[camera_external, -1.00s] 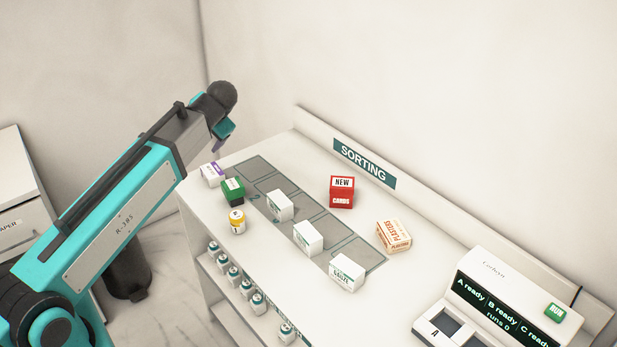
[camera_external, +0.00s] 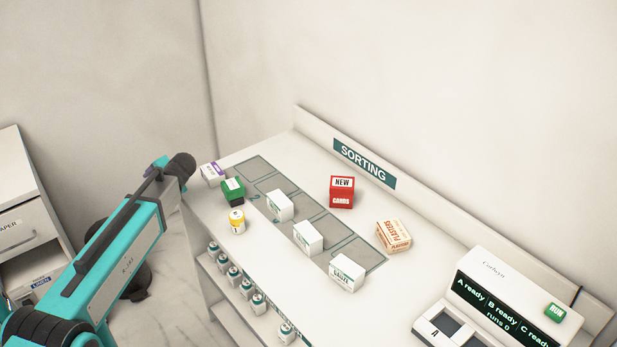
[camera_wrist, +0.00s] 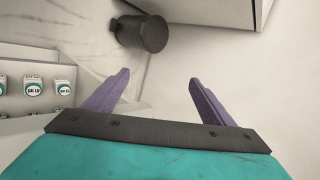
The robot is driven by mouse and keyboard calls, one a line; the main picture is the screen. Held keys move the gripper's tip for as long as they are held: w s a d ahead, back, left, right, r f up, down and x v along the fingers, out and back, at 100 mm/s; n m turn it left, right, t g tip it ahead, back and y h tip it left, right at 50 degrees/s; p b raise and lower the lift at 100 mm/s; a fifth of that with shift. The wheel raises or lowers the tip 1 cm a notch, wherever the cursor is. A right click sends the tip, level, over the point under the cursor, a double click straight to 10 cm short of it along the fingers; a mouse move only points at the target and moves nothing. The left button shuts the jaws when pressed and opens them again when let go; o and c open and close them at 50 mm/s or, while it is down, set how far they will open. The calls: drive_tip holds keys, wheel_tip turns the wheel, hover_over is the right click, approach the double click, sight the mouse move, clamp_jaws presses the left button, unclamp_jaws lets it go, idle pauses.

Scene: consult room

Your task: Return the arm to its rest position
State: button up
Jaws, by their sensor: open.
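My arm (camera_external: 120,262) shows at the left of the external view, held low beside the sorting counter's left end. My gripper is mostly hidden behind the arm's dark wrist in that view. In the wrist view my gripper (camera_wrist: 156,92) shows two purple fingers spread apart with nothing between them. The fingers are over the floor, clear of the counter (camera_external: 205,222).
On the counter are a purple-white box (camera_external: 212,173), a green box (camera_external: 233,190), a yellow-labelled bottle (camera_external: 237,221), several white boxes (camera_external: 308,238), a red cards box (camera_external: 342,192) and a plasters box (camera_external: 394,237). A dark bin (camera_wrist: 142,33) and drawer cabinet (camera_external: 28,225) stand nearby.

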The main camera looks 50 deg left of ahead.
drive_tip(key=s+d+f+b, duration=0.1)
drive_tip(key=s+f+b, duration=0.15)
drive_tip(key=f, duration=0.65)
drive_tip(key=s+d+f+m+g+b, duration=0.1)
drive_tip(key=s+f+b, duration=0.15)
drive_tip(key=f, duration=0.55)
drive_tip(key=s+d+f+b, duration=0.15)
drive_tip(key=f+b, duration=0.25)
drive_tip(key=f, duration=0.5)
drive_tip(key=w+d+f+h, duration=0.1)
drive_tip(key=d+f+h, duration=0.1)
drive_tip(key=d+f, duration=0.5)
drive_tip(key=d+f+m+h, duration=0.1)
drive_tip(key=d+f, duration=0.2)
drive_tip(key=d, duration=0.7)
drive_tip(key=w+d+f+h, duration=0.1)
drive_tip(key=d+f+h, duration=0.1)
drive_tip(key=d+f, duration=0.5)
drive_tip(key=s+d+f+h, duration=0.1)
drive_tip(key=s+d, duration=0.3)
drive_tip(key=d, duration=0.5)
drive_tip(key=s+d+f+g+h, duration=0.1)
drive_tip(key=s+d, duration=0.3)
drive_tip(key=d, duration=0.6)
drive_tip(key=s+d+f+h, duration=0.2)
drive_tip(key=s+d+f, duration=0.1)
drive_tip(key=d, duration=0.6)
drive_tip(key=shift+s+d+f+g, duration=0.25)
drive_tip(key=shift+s+g, duration=0.15)
drive_tip(key=shift+s, duration=0.5)
